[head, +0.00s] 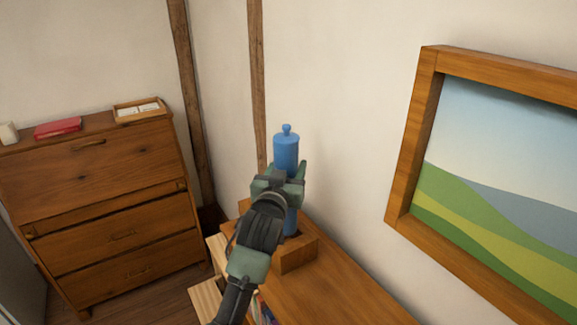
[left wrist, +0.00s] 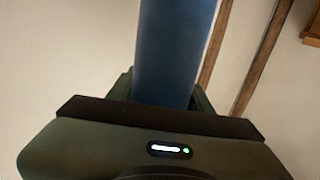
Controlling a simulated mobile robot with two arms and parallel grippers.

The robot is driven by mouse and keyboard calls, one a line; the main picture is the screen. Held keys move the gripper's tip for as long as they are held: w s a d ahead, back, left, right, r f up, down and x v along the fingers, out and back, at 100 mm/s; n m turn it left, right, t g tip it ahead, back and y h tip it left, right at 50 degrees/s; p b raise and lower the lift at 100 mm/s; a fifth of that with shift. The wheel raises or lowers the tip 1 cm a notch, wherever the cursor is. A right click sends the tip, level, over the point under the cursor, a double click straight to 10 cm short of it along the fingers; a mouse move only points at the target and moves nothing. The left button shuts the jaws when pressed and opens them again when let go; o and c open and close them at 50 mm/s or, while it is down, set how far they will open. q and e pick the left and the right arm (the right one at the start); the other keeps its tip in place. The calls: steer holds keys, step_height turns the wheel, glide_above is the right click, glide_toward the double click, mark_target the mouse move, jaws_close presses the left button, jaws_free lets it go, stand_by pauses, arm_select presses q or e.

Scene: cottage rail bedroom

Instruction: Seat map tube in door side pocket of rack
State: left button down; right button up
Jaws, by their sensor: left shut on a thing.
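The blue map tube (head: 286,152) has a knobbed cap and stands upright in the head view. My left gripper (head: 284,176) is shut on it around the middle. The tube also fills the upper middle of the left wrist view (left wrist: 176,50) between the fingers. The tube's lower end meets a dark opening in a small wooden block-shaped pocket (head: 299,257) of the rack on the wooden top. My gripper and arm partly hide this part, so I cannot tell how deep the end sits. My right gripper is out of view.
The wooden top (head: 335,295) runs along the wall, with bare room right of the pocket. Books (head: 266,313) show below it. A framed landscape picture (head: 500,170) hangs at right. A dresser (head: 105,200) at left carries a red book (head: 58,128) and a small tray (head: 139,110).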

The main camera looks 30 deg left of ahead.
arm_select(q)
steer(key=shift+r+p, duration=0.1)
steer(key=shift+p, duration=0.35)
stand_by(1.1)
steer(key=shift+f+b, duration=2.7)
steer(key=shift+f, duration=1.4)
steer(key=c, duration=0.5)
jaws_free()
steer(key=shift+s+f, duration=0.1)
steer(key=shift+s, duration=0.15)
steer(key=b+v, duration=0.2)
steer(key=v, duration=0.5)
steer(key=shift+s+d, duration=0.1)
steer(key=shift+s, duration=0.05)
